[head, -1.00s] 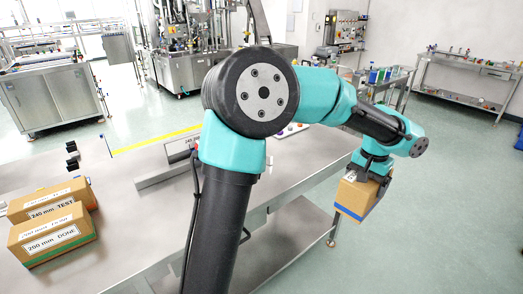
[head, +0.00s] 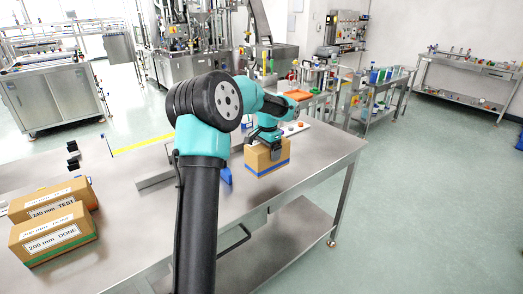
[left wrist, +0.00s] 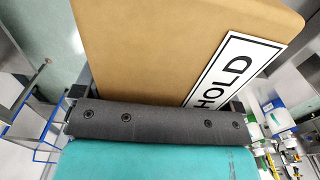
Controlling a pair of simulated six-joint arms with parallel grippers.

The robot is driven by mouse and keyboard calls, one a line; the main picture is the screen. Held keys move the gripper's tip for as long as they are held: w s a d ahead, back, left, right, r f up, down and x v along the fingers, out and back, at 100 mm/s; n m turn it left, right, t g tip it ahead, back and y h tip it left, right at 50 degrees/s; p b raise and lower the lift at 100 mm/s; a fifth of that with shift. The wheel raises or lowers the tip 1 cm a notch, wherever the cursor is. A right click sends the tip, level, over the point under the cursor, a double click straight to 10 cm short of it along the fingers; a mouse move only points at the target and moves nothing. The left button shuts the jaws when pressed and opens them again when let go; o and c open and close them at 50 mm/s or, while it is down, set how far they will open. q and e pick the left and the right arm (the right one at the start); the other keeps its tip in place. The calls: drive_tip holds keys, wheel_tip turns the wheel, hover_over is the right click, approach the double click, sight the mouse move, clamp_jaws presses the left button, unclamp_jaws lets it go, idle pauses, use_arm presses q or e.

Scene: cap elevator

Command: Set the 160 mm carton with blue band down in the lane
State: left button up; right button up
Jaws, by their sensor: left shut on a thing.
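The carton with the blue band (head: 266,158) is a brown box with a blue stripe low on its side. In the head view it is over the right part of the steel table; I cannot tell whether its base touches the top. My left gripper (head: 265,139) is shut on it from above. The left wrist view shows the carton's brown face (left wrist: 170,45) close up, with a white label reading HOLD (left wrist: 235,70). A grey metal guide rail (head: 155,180) on the table is left of the carton, partly hidden by my arm. My right gripper is out of view.
Two cartons, labelled 240 mm TEST (head: 50,200) and 200 mm DONE (head: 55,237), stand at the table's left. A small blue object (head: 225,176) shows beside my arm. The steel table (head: 300,185) is bare right of the carton, up to its right edge.

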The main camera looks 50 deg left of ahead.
use_arm(q)
drive_tip(key=shift+s+a+f, duration=0.1)
drive_tip(key=shift+s+a, duration=0.15)
drive_tip(key=shift+a, duration=0.3)
drive_tip(key=shift+s+a, duration=0.25)
drive_tip(key=shift+a, duration=0.3)
drive_tip(key=shift+f, duration=3.4)
drive_tip(key=shift+f, duration=0.6)
drive_tip(key=o, duration=1)
drive_tip(key=shift+c, duration=0.2)
wheel_tip(320, 180, up, 18)
drive_tip(key=shift+f, duration=0.25)
